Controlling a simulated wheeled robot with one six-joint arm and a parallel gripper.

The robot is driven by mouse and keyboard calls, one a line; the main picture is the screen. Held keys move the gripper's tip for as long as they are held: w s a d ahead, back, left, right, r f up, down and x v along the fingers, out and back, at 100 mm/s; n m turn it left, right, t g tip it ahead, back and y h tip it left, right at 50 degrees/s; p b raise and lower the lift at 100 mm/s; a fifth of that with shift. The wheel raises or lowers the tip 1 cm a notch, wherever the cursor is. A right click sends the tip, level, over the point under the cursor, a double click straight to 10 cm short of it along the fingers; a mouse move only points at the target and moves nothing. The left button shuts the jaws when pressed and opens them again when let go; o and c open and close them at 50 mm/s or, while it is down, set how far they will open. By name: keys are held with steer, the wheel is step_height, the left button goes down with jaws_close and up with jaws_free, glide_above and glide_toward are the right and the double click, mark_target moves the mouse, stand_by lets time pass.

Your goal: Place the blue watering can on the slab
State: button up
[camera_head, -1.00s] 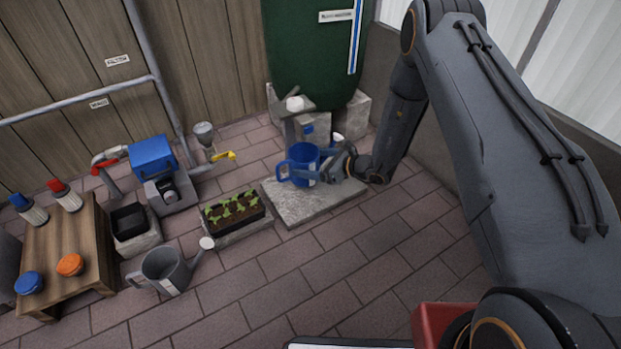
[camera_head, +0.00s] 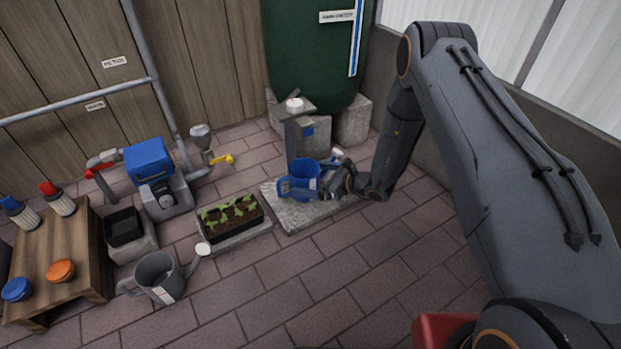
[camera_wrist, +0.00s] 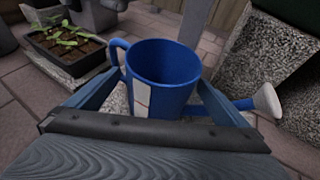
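The blue watering can (camera_head: 300,184) is upright at the slab (camera_head: 291,216), over its surface; whether its base touches the stone is hard to tell. In the wrist view the can (camera_wrist: 163,78) sits between the two fingers, with its handle to the left and its pale-tipped spout to the right. My gripper (camera_head: 322,181) reaches it from the right, and in the wrist view my gripper (camera_wrist: 150,98) has a finger against each side of the can. The slab's speckled surface (camera_wrist: 117,103) shows beside the can; much of it is hidden.
A seedling tray (camera_head: 232,216) stands just left of the slab. A grey watering can (camera_head: 160,278) is front left, beside a wooden table (camera_head: 62,262). A grey post (camera_head: 291,140) and a green tank (camera_head: 315,50) on blocks stand behind. Paving in front is clear.

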steer(key=shift+r, duration=0.2)
steer(key=p+v, duration=0.6)
steer(key=v, duration=0.6)
steer(key=s+a+r+n+g+h, duration=0.1)
steer(key=s+a+r+n+g, duration=0.2)
steer(key=s+a+r+n, duration=0.4)
steer(key=s+a+r+n+g+h, duration=0.1)
steer(key=s+a+r+n+g, duration=0.25)
steer(key=s+r, duration=0.45)
steer(key=s+a+r+n+g, duration=0.4)
steer(key=a+r+n, duration=0.15)
steer(key=r, duration=0.45)
steer(key=s+d+r+n+t+h, duration=0.2)
steer(key=s+d+r+n+h, duration=0.2)
steer(key=s+r+n, duration=0.3)
steer(key=s+d+r+n+t+h, duration=0.2)
steer(key=s+d+r+n+h, duration=0.2)
steer(key=s, duration=1)
step_height(320, 180, up, 4)
steer(key=n, duration=0.4)
steer(key=shift+d+f, duration=0.25)
steer(key=shift+d, duration=0.15)
